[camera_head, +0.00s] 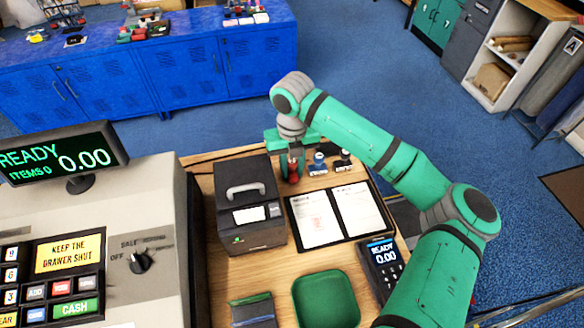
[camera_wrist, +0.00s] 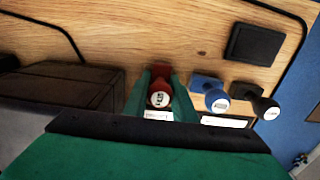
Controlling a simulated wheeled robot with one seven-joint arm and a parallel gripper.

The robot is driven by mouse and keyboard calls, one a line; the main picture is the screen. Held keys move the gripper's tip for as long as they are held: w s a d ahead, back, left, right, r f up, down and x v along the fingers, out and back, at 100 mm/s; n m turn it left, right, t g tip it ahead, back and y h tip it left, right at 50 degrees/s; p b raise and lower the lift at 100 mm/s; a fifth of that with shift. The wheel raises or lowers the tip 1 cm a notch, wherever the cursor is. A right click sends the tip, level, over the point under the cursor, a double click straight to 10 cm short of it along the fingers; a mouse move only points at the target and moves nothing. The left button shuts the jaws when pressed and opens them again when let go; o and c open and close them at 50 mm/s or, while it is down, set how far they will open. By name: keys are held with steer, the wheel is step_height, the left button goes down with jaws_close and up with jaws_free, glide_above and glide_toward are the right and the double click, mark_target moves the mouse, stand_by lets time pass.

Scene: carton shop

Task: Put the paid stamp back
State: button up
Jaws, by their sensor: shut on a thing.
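The red stamp (camera_wrist: 160,96), which I take to be the paid stamp, is between the two green fingers of my gripper (camera_wrist: 160,86) in the wrist view. My gripper is shut on it. The stamp looks upright, with a round, white-lettered cap on top. In the head view the red stamp (camera_head: 293,177) is under my gripper (camera_head: 292,166), at the left end of the stamp row. A white label (camera_wrist: 158,116) shows just beside it. I cannot tell whether its base touches the desk or a holder.
A blue stamp (camera_head: 319,160) and a black stamp (camera_head: 343,158) stand close on the right. A dark printer (camera_head: 246,200) is close on the left. An open folder with papers (camera_head: 340,214) lies in front. A dark pad (camera_wrist: 254,45) lies on the wood beyond.

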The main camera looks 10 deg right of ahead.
mark_target(293, 161)
steer(key=o, duration=0.8)
steer(key=shift+f, duration=0.1)
steer(key=shift+o, duration=0.2)
step_height(293, 161, up, 12)
steer(key=shift+r, duration=0.2)
steer(key=shift+s+d+f, duration=0.1)
